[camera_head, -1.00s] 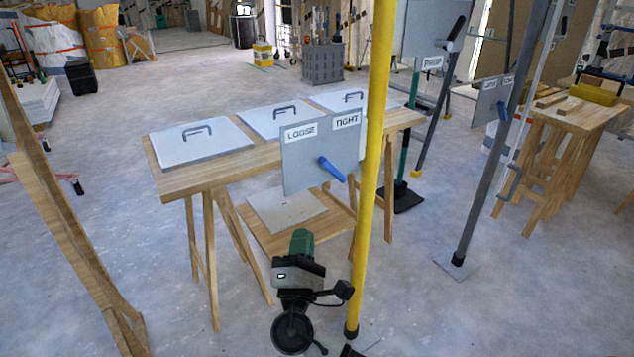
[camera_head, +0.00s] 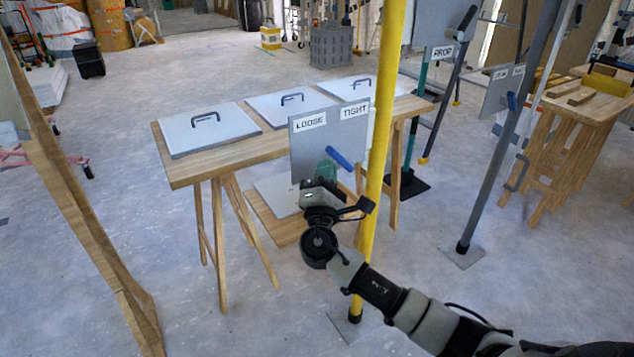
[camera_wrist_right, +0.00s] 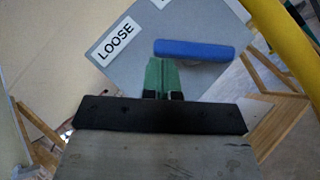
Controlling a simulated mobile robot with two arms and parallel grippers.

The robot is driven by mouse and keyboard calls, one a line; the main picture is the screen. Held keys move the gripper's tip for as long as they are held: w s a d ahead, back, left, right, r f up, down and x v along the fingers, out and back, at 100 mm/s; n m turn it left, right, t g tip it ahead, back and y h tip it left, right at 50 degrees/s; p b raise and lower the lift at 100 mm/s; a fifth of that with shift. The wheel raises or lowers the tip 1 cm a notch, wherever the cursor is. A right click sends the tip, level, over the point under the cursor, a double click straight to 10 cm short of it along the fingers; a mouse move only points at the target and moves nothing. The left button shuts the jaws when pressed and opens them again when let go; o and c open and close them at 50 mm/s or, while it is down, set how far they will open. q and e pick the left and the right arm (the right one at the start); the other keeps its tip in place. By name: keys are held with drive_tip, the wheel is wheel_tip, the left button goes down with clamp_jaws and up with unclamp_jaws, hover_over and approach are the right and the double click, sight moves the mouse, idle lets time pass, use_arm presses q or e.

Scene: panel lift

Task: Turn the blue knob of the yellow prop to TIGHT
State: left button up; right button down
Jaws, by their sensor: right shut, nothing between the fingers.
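The yellow prop (camera_head: 385,120) stands upright right of centre in the head view. A grey plate (camera_head: 308,148) on it carries a LOOSE label (camera_head: 311,121) at left and a TIGHT label (camera_head: 355,111) at right. The blue knob (camera_head: 339,158) is a bar on the plate, tilted down to the right, below and between the labels. My right gripper (camera_head: 327,168), with green fingers, is shut and empty, just left of and below the knob. In the right wrist view the fingers (camera_wrist_right: 161,75) point at the plate just below the blue knob (camera_wrist_right: 194,50). Contact cannot be told. My left gripper is not in view.
A wooden trestle table (camera_head: 225,163) with several white handled panels (camera_head: 208,130) stands behind the plate. A grey prop (camera_head: 495,165) with another knob plate stands at right. A wooden frame (camera_head: 75,200) rises at left.

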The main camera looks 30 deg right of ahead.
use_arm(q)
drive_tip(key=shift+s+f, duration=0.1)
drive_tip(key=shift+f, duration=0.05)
use_arm(e)
drive_tip(key=shift+d+r, duration=0.15)
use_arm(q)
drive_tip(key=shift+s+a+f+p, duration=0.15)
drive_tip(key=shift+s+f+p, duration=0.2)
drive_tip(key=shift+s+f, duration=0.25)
use_arm(e)
drive_tip(key=shift+r+m+g, duration=0.2)
drive_tip(key=shift+m+g, duration=0.1)
drive_tip(key=shift+m, duration=0.2)
